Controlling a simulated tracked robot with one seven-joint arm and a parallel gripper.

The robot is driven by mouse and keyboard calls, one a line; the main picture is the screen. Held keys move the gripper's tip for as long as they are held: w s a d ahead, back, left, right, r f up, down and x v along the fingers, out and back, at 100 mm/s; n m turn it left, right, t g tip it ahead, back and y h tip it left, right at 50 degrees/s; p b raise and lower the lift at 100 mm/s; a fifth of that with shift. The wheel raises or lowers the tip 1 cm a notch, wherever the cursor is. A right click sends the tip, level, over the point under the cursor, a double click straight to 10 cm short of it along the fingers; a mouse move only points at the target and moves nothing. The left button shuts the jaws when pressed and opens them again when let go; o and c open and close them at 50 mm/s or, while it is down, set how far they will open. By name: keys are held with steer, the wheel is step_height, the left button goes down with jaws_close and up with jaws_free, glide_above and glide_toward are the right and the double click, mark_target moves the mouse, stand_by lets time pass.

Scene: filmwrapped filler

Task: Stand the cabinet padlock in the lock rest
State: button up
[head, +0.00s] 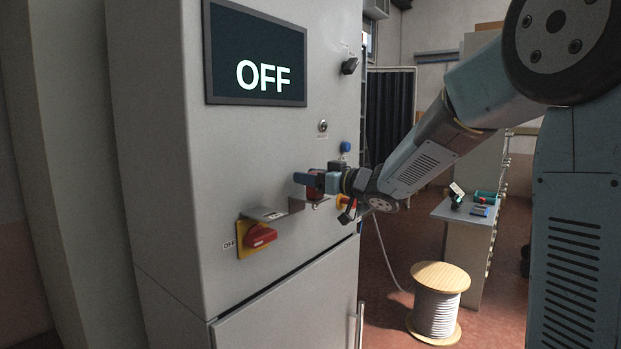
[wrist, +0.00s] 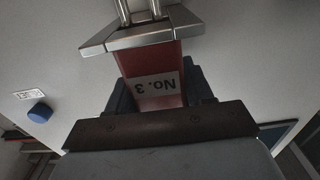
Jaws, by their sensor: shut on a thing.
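The cabinet padlock (wrist: 155,90) has a red body with an upside-down "No. 3" label in the wrist view, with a metal top and twin shackle bars. My gripper (wrist: 160,95) is shut on its body. In the head view my gripper (head: 314,182) is close to the cabinet front, and a little of the red padlock (head: 313,192) shows by the fingers. A small metal bracket (head: 272,213), seemingly the lock rest, juts from the cabinet to the lower left of my gripper. Whether the padlock touches it I cannot tell.
A red rotary switch (head: 260,235) on a yellow plate is below the bracket. The cabinet (head: 190,170) bears an OFF screen (head: 257,55), a keyhole (head: 323,126) and a blue button (head: 345,147). A cable reel (head: 437,300) stands on the floor at right.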

steer(key=shift+f, duration=0.25)
steer(key=o, duration=1.3)
steer(key=shift+o, duration=0.2)
steer(key=shift+r, duration=0.1)
steer(key=shift+d, duration=0.1)
steer(key=s+d+m+t+h, duration=0.1)
steer(key=s+d+m+h, duration=0.3)
steer(key=s+d+h, duration=0.55)
steer(key=s+d+m+t+h, duration=0.2)
steer(key=s+d+m+h, duration=0.3)
steer(key=d, duration=1)
steer(key=s+a+f+g, duration=0.1)
steer(key=s+f+g, duration=0.2)
steer(key=s, duration=0.4)
steer(key=s+f+g, duration=0.3)
steer(key=s, duration=0.4)
steer(key=s+a+f+m+g, duration=0.1)
steer(key=s+f+g, duration=0.1)
steer(key=s, duration=0.4)
steer(key=shift+s+a+f+g, duration=0.3)
steer(key=shift+s+f+g, duration=0.1)
steer(key=shift+f, duration=0.5)
